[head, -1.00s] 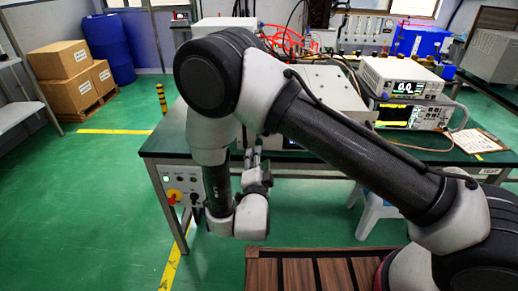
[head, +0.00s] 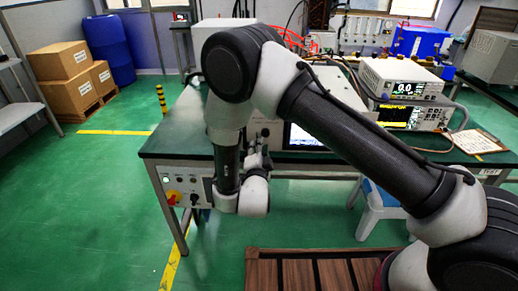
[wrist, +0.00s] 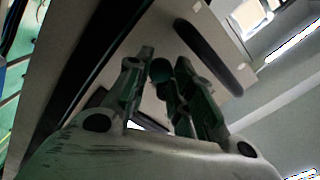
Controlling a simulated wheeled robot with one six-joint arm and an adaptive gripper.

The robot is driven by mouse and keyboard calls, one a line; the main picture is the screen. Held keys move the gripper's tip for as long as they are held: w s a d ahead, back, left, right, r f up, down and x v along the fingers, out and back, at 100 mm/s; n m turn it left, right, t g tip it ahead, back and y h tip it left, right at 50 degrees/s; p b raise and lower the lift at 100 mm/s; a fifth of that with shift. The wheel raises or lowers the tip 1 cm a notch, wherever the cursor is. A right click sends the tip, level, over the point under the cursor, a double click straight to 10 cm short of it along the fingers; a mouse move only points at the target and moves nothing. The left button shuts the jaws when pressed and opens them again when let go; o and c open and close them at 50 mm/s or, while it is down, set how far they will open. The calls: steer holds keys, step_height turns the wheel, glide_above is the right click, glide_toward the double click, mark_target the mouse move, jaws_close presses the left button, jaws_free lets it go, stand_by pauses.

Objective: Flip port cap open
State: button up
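The microwave generator (head: 312,80) is a beige box with a lit screen (head: 309,137), standing on the green-topped bench and partly hidden by my arm. My gripper (head: 258,150) is in front of its left front part in the head view. In the wrist view my gripper (wrist: 163,55) has its two fingers apart, pointing at the beige panel (wrist: 150,28). A small dark round piece (wrist: 160,70), perhaps the port cap, shows between the fingers near their tips. I cannot tell whether a finger touches it. A long dark handle (wrist: 208,57) is on the panel just right of the fingers.
The bench (head: 175,135) carries a control box (head: 185,188) with a red-yellow knob at its left front. Stacked instruments (head: 405,88) and a clipboard (head: 478,141) are to the right. A stool (head: 375,210) stands below.

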steer(key=shift+a+f+m, duration=0.1)
steer(key=shift+a+m, duration=0.1)
steer(key=shift+m, duration=0.55)
steer(key=shift+a+m, duration=0.2)
steer(key=shift+m, duration=0.55)
jaws_close()
steer(key=o, duration=1)
jaws_free()
steer(key=shift+s, duration=0.1)
steer(key=s, duration=0.7)
steer(key=shift+s+a, duration=0.1)
steer(key=shift+s, duration=0.05)
